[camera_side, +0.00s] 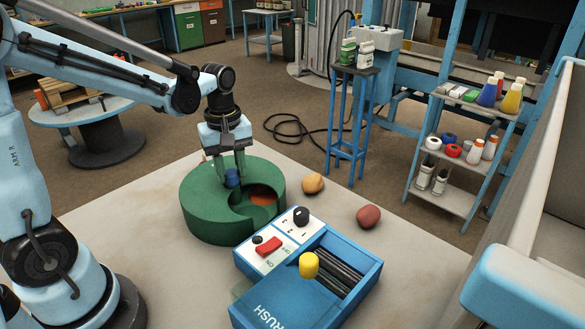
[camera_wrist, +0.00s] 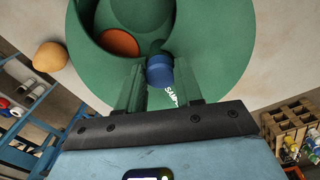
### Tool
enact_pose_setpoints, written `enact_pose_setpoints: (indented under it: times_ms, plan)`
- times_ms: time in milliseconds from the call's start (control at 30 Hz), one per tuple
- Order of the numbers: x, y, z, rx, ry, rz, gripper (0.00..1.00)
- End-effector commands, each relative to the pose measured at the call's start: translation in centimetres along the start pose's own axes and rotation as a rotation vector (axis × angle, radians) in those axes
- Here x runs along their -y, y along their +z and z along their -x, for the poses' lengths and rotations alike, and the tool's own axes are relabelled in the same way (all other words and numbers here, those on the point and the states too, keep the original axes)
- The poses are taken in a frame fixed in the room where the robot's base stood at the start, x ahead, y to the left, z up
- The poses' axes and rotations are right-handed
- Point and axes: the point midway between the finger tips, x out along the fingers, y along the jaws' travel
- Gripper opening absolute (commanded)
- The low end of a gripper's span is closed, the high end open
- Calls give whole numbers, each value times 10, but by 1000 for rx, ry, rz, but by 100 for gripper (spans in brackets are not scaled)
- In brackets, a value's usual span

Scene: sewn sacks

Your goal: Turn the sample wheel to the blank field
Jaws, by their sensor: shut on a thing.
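The sample wheel (camera_side: 208,215) is a thick green disc lying flat on the table, with a curved recess. An orange-brown round field (camera_side: 262,195) shows in the recess; it also shows in the wrist view (camera_wrist: 119,42). A blue knob (camera_side: 232,178) stands on the wheel's top. My gripper (camera_side: 238,172) points down over the wheel and is shut on the blue knob. In the wrist view the knob (camera_wrist: 159,70) sits between the fingertips, beside white lettering that is partly hidden by a finger.
A blue machine (camera_side: 272,308) with a red switch, black dial and yellow knob stands close in front of the wheel. A tan lump (camera_side: 313,183) and a reddish lump (camera_side: 368,216) lie to the right. The table left of the wheel is clear.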

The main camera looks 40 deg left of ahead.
Motion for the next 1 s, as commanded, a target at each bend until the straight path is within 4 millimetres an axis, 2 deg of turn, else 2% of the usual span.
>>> enact_pose_setpoints:
  times_ms: [500,1000]
  plan:
    - [-1,-1,0,-5,3,148,0]
    - [-1,-2,0,-6,3,165,0]
